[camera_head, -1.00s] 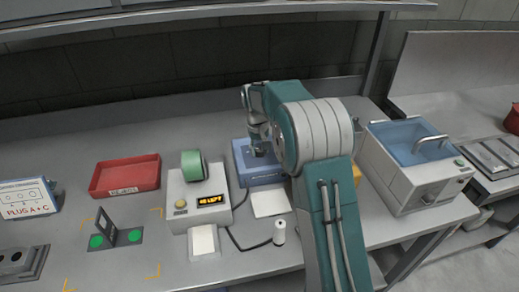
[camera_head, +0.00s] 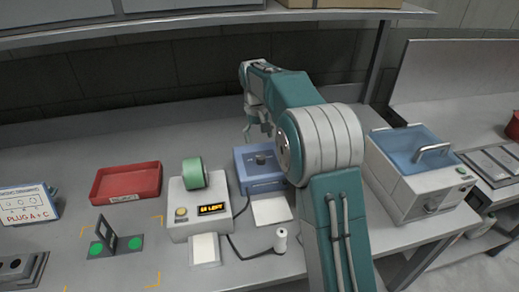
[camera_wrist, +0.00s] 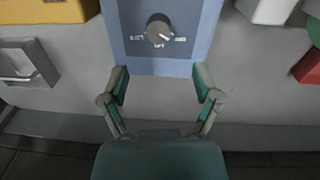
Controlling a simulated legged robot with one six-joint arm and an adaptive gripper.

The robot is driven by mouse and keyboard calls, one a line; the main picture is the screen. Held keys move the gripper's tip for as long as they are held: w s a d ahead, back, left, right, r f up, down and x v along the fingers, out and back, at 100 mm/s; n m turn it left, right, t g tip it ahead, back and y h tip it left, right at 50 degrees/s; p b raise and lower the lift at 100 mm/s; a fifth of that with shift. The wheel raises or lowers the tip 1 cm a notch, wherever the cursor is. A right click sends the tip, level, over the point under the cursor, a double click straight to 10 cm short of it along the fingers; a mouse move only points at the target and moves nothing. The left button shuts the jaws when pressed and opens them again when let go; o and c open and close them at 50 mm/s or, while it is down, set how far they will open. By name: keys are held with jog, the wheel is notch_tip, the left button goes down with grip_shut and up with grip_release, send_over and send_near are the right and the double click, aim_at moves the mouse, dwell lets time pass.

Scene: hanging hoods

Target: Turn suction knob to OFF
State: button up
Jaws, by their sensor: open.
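The suction knob (camera_wrist: 159,29) is a dark grey round knob on a blue box (camera_wrist: 178,67). White lettering lies around it, too small to read surely. A light pointer mark on the knob aims toward the lower right in the wrist view. In the head view the knob (camera_head: 260,159) stands on top of the blue box (camera_head: 262,180) at the middle of the bench. My gripper (camera_wrist: 161,82) is open and empty, its two fingers spread on either side of the box's near edge in the picture. In the head view my gripper (camera_head: 258,134) hangs above and behind the knob, apart from it.
A white device with a display (camera_head: 199,208) and green roll (camera_head: 194,172) stands left of the blue box. A red tray (camera_head: 126,182) lies farther left. A white bath with a blue lid (camera_head: 408,143) stands right. A shelf (camera_head: 220,13) runs overhead.

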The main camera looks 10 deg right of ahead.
notch_tip(320, 180, up, 3)
jog(key=shift+a+r, duration=0.1)
jog(key=shift+r, duration=0.05)
jog(key=s+r+t, duration=0.1)
jog(key=s+r, duration=0.4)
jog(key=s, duration=0.4)
jog(key=s+r+t, duration=0.2)
jog(key=s+r, duration=0.2)
jog(key=s, duration=0.5)
jog(key=s+f+t, duration=0.1)
jog(key=s+f, duration=0.1)
jog(key=s, duration=0.7)
jog(key=s+f+m+t, duration=0.1)
jog(key=s+f, duration=0.2)
jog(key=s, duration=0.6)
jog(key=shift+s+d+f+t+y, duration=0.25)
jog(key=shift+s+d+t+y, duration=0.05)
jog(key=shift+d, duration=0.1)
